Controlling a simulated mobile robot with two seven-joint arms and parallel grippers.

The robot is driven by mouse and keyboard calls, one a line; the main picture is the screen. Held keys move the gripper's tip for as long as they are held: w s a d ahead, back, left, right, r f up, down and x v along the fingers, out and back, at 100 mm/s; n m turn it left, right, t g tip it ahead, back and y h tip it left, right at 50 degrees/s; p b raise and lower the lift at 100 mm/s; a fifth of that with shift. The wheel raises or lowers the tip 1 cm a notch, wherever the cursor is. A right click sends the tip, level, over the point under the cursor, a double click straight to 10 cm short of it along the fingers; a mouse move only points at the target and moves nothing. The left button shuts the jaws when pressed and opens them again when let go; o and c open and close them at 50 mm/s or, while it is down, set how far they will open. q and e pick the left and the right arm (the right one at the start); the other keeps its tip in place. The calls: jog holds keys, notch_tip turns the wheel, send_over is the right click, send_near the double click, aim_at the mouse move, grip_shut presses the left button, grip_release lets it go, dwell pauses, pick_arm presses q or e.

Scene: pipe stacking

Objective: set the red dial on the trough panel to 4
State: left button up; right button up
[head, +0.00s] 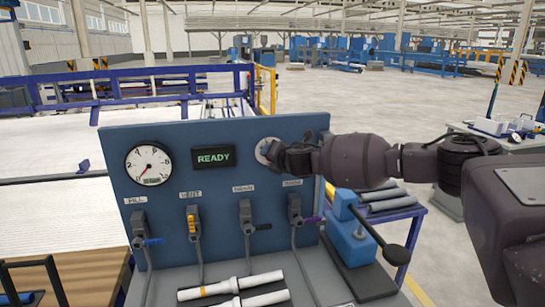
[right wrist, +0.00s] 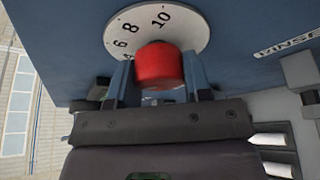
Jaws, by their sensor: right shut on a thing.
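The blue trough panel (head: 165,185) stands upright in front of me. The red dial (right wrist: 160,66) shows in the right wrist view, on a white round scale (right wrist: 118,30) where 6, 8 and 10 can be read. Part of another figure shows by the left finger; no pointer mark is clear. My right gripper (right wrist: 160,82) is shut on the dial, a finger on each side. In the head view my right gripper (head: 272,152) covers most of the dial plate. My left gripper is in neither view.
The panel carries a round gauge (head: 148,164), a display (head: 213,157) reading READY, and several valves with levers, one yellow (head: 192,225). White pipes (head: 232,285) lie on the ledge below. A blue lever device (head: 352,238) stands to the right.

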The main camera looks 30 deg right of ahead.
jog(key=shift+f, duration=0.1)
dwell(0.3)
jog(key=o, duration=0.9)
jog(key=shift+b+v, duration=0.8)
jog(key=shift+v, duration=4.65)
jog(key=shift+a, duration=0.1)
